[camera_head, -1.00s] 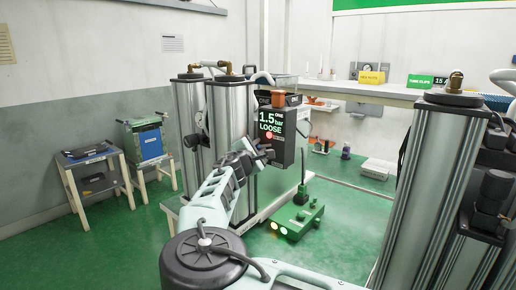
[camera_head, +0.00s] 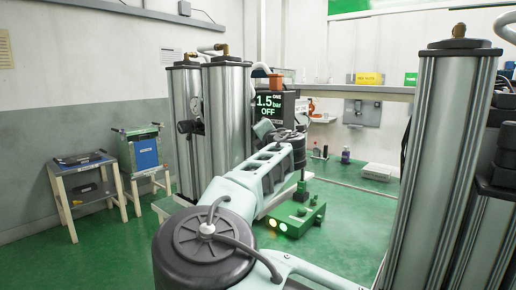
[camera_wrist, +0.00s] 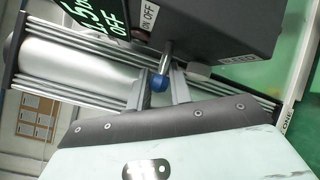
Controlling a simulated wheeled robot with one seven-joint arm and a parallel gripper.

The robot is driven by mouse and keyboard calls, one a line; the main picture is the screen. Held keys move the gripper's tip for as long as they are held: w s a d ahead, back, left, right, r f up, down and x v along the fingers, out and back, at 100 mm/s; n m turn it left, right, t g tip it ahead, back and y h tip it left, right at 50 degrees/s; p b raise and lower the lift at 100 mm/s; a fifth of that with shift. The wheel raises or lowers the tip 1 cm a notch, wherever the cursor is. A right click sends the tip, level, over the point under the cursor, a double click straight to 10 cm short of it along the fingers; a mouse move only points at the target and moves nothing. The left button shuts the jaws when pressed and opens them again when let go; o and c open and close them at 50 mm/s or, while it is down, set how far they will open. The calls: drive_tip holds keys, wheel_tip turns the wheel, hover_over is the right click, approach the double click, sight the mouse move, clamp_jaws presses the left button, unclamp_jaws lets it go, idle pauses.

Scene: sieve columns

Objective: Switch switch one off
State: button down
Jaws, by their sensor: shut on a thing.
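The dark control box (camera_head: 290,101) stands beside the tall metal columns at the middle back; its screen reads "ONE 1.5 bar OFF". A metal toggle switch with a blue tip (camera_wrist: 158,83) sticks out of the box beside that label. My gripper (camera_wrist: 161,88) has its fingers on either side of the blue tip and is shut on it. In the head view my arm hides the fingertips and the switch.
A large metal column (camera_head: 450,150) stands close at the right, and two columns (camera_head: 228,115) stand left of the box. A green wheeled unit with lights (camera_head: 293,218) is on the floor. Small stands (camera_head: 85,180) are at the left. Green floor is clear between them.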

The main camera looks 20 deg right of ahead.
drive_tip(key=shift+s+d+r+n+g+y+b, duration=0.15)
drive_tip(key=shift+d+n+g+y+b, duration=0.15)
drive_tip(key=shift+n+y, duration=0.6)
drive_tip(key=shift+s+d+f+n+g+y+b, duration=0.1)
drive_tip(key=shift+s+d+n+g+y+b, duration=0.3)
drive_tip(key=shift+y, duration=0.85)
drive_tip(key=shift+w+d+r+n+g+y+b, duration=0.1)
drive_tip(key=shift+n+y+b, duration=0.25)
drive_tip(key=shift+n+y, duration=0.65)
drive_tip(key=c, duration=1.3)
unclamp_jaws()
drive_tip(key=shift+y, duration=0.25)
drive_tip(key=shift+s, duration=0.1)
drive_tip(key=b+v, duration=0.1)
drive_tip(key=v, duration=1.1)
